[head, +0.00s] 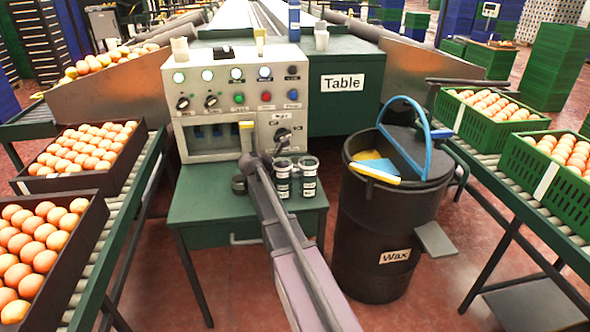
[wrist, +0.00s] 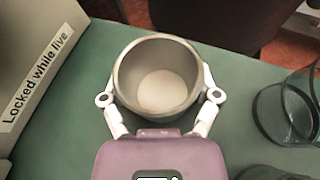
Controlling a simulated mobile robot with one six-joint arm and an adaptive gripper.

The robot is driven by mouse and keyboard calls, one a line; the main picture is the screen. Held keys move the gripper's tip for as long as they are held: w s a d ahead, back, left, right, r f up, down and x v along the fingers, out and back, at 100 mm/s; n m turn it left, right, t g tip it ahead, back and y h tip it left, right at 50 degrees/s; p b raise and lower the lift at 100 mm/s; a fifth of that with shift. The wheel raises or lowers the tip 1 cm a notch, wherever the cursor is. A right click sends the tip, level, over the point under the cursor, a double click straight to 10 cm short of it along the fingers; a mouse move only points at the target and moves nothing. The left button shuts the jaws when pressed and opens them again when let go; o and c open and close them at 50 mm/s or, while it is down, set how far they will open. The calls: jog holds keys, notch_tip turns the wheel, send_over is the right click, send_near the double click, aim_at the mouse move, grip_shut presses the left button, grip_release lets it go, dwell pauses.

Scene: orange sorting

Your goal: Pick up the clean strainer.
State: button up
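A round, cup-like vessel (wrist: 158,92), grey outside with a pale, empty-looking inside, stands upright between the fingers of my gripper (wrist: 158,85) in the wrist view. I take it to be the strainer; no mesh or label shows.
Two dark labelled jars (head: 282,178) (head: 308,176) stand close to the right; glass rims show in the wrist view (wrist: 298,105). The control panel (head: 236,100) rises behind.

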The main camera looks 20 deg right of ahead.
jog(key=shift+c, duration=0.4)
jog(key=shift+r, duration=0.15)
notch_tip(320, 180, up, 10)
jog(key=p, duration=1)
jog(key=shift+f, duration=0.2)
jog(key=shift+r, duration=0.15)
dwell(0.3)
notch_tip(320, 180, up, 26)
jog(key=p, duration=2.6)
dwell(1.1)
dwell(0.6)
